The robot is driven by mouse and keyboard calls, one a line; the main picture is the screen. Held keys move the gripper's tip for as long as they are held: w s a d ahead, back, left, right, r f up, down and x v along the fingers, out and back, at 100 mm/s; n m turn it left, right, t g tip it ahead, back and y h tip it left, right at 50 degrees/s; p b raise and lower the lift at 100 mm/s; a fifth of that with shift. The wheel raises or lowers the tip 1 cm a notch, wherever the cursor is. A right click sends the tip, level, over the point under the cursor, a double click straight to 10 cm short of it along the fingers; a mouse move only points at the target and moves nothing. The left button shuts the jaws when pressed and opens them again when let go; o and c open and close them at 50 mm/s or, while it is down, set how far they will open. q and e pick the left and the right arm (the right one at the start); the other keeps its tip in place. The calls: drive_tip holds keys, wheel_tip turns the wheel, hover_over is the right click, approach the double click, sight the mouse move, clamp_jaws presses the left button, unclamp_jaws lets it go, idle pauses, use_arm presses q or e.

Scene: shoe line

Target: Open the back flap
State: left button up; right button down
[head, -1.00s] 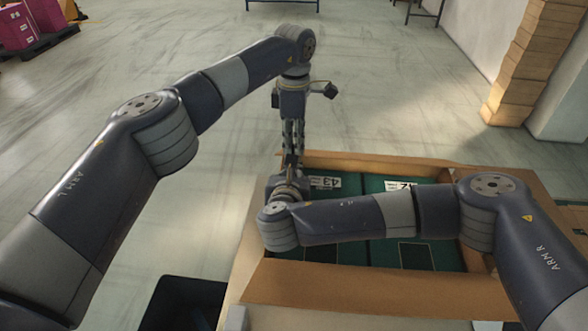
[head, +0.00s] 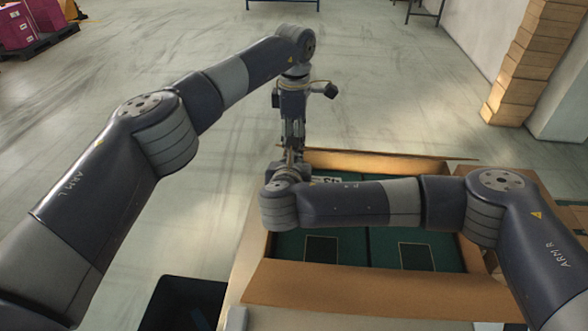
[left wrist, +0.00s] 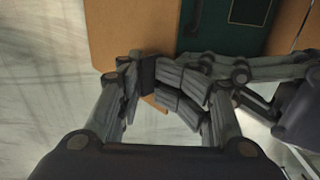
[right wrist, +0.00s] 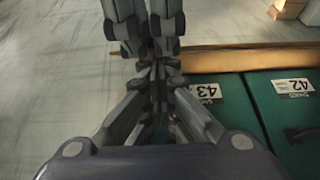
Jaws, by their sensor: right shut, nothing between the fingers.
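The back flap (head: 420,155) is a brown cardboard strip along the far edge of the open carton (head: 350,282). It slopes little and shows as a thin band. In the right wrist view the flap (right wrist: 240,58) runs right from the fingertips. My right gripper (right wrist: 158,72) is shut and empty at the flap's left end; its own wrist hides it in the head view. My left gripper (head: 292,150) points down at the carton's far left corner, close above the right one. Its fingers run side by side; whether they are shut is unclear. In the left wrist view both grippers overlap.
Green shoe boxes (head: 340,240) with dark squares and white labels lie inside the carton. A dark bin (head: 182,303) is at the lower left. Stacked brown cartons (head: 530,60) stand at the right wall.

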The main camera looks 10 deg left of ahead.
use_arm(q)
drive_tip(key=shift+w+a+f, duration=0.1)
drive_tip(key=shift+w+f, duration=0.1)
drive_tip(key=shift+f, duration=0.1)
use_arm(e)
drive_tip(key=shift+w+f, duration=0.15)
drive_tip(key=shift+f, duration=0.05)
use_arm(q)
drive_tip(key=shift+r, duration=0.1)
use_arm(e)
drive_tip(key=shift+f, duration=0.1)
